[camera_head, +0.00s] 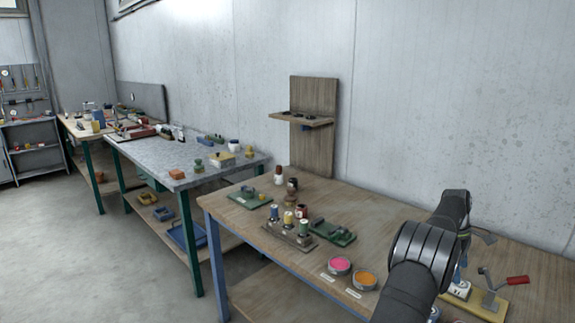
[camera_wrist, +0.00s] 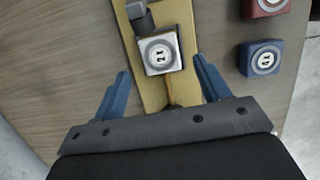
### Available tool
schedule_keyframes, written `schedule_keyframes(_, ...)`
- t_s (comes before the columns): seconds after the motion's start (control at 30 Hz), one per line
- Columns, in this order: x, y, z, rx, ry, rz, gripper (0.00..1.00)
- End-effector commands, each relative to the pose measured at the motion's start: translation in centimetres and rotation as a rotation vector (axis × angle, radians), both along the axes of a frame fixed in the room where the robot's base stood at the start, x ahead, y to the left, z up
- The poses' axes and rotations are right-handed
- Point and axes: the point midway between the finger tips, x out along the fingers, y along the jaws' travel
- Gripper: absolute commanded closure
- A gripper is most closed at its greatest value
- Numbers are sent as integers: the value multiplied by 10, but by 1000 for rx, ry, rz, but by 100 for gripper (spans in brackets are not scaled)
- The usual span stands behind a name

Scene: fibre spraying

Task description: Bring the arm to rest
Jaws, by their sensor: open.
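In the wrist view my gripper (camera_wrist: 163,90) has its two blue fingers spread wide apart, with nothing held between them. A pale block marked 12 or 21 (camera_wrist: 160,53) sits on a yellow base plate (camera_wrist: 152,93) just ahead of and between the fingertips. A grey part rests on the plate behind the block. In the head view my dark arm reaches over the right end of the wooden workbench (camera_head: 395,215), and the arm hides most of my gripper there. The yellow base with a red-handled lever (camera_head: 517,280) stands beside the arm.
A blue numbered block (camera_wrist: 262,60) and a red one (camera_wrist: 267,6) lie right of the plate. Pink (camera_head: 340,265) and orange (camera_head: 364,279) round pots stand left of my arm. A bottle rack (camera_head: 290,237) and green fixtures are farther left. A wooden shelf stand (camera_head: 314,130) rises behind.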

Motion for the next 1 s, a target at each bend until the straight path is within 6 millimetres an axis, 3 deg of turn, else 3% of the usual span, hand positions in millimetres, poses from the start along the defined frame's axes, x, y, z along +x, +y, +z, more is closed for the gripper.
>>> schedule_keyframes(0.4, 14, 15, 73, 0, 2, -1, 31)
schedule_keyframes(1.0, -10, -9, -46, 3, 3, -1, 31)
